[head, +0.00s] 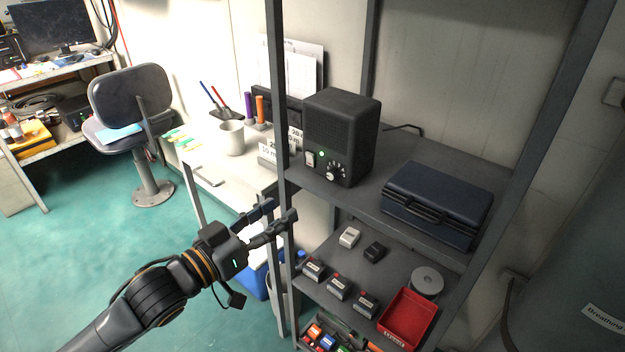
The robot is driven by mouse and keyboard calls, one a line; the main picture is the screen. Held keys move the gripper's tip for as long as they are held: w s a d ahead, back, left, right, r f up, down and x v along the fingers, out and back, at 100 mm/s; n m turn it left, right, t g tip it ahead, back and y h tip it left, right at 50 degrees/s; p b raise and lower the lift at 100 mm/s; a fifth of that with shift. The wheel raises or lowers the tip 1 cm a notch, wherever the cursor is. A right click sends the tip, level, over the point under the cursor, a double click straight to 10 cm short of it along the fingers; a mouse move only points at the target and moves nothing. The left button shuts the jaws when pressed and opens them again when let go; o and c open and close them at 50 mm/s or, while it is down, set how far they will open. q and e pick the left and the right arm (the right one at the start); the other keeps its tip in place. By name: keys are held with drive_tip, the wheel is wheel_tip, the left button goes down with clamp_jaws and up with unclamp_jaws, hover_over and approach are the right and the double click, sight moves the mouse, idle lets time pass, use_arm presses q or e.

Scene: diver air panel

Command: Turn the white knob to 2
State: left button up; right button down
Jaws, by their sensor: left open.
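A black box-shaped unit (343,130) with a speaker grille stands on the upper shelf. Its front has a small white knob (331,174) low down, with pale marks around it. The marks are too small to read, so I cannot tell the knob's setting. A white switch plate and a small green light sit left of and above the knob. My left gripper (283,209) is open and empty, below and left of the unit, by the shelf's front post and apart from the knob. My right gripper is not in view.
The dark shelf post (279,120) stands just left of the unit. A dark blue case (437,204) lies right on the same shelf. The lower shelf holds small devices and a red bin (407,318). A white desk with a mug (231,138) is at left.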

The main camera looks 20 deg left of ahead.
sight(330, 176)
use_arm(q)
drive_tip(key=p+x, duration=0.1)
drive_tip(key=x, duration=1.1)
drive_tip(key=shift+w+d+r, duration=0.2)
drive_tip(key=shift+d, duration=0.05)
drive_tip(key=shift+w+d, duration=0.15)
drive_tip(key=shift+w, duration=0.2)
drive_tip(key=shift+w+d+f+p, duration=0.1)
drive_tip(key=shift+w+p, duration=0.15)
drive_tip(key=shift+p, duration=0.05)
clamp_jaws()
